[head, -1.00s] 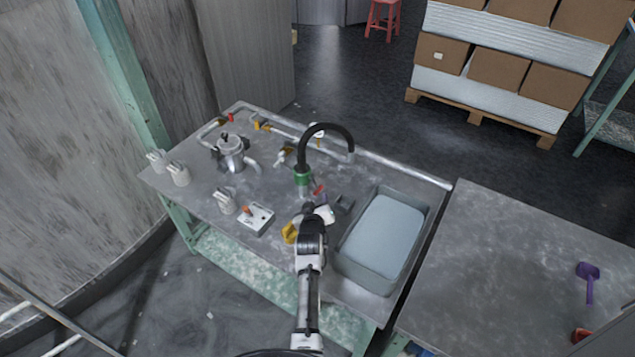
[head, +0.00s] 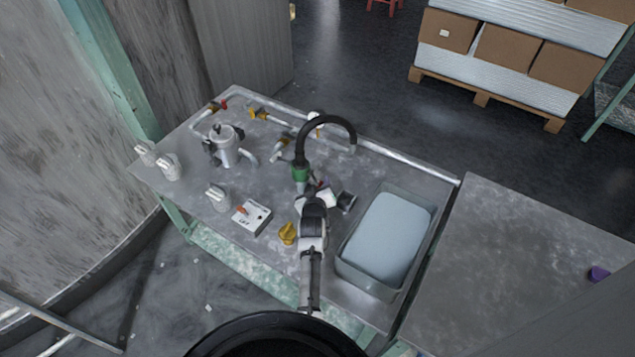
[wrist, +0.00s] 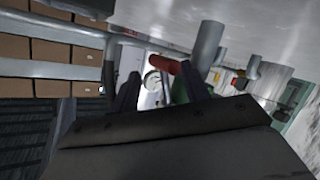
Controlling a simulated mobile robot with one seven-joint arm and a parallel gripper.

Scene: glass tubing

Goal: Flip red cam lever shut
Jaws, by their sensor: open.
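The red cam lever (wrist: 164,65) shows in the wrist view as a short red bar ahead of my open gripper (wrist: 160,85), roughly between its two dark fingers. I cannot tell whether a finger touches it. In the head view my gripper (head: 320,192) is just right of the green coupling (head: 300,173) at the lower end of the black curved hose (head: 345,124). My wrist hides most of the lever there. Green also shows behind the right finger in the wrist view.
A grey basin (head: 347,267) stands right of my arm. A yellow part (head: 287,233) and a white switch box (head: 251,217) lie to the left. A metal pot (head: 224,148) and several white fittings stand further left. A pipe (head: 410,168) runs along the back edge.

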